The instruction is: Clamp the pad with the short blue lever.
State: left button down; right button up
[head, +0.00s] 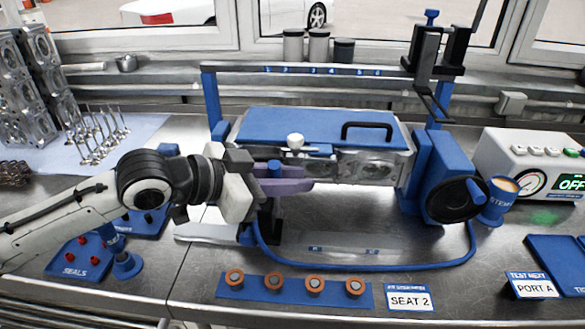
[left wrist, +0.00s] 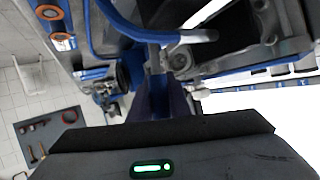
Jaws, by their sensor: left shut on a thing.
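My left gripper (head: 290,187) reaches in from the left to the left end of the blue-topped test fixture (head: 270,127). Its purple-tinted fingers are shut on what looks like the short blue lever (head: 274,169), whose top shows just above them. In the left wrist view, a blue upright part (left wrist: 155,85) shows between the dark fingers. The pad cannot be made out; the gripper and the fixture's end cover that area. A metal cylinder head (head: 365,168) sits under the blue top. My right gripper is not in view.
A blue hose (head: 370,266) curves in front of the fixture. A blue strip with several orange-ringed seals (head: 313,285) lies at the front edge, beside a SEAT 2 sign (head: 410,301). A handwheel (head: 458,198) and white gauge box (head: 530,165) stand on the right.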

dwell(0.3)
pick_arm(q)
jog(key=c, duration=1.6)
grip_release()
jog(key=shift+c, duration=0.2)
jog(key=b+v, duration=0.1)
jog(key=v, duration=0.9)
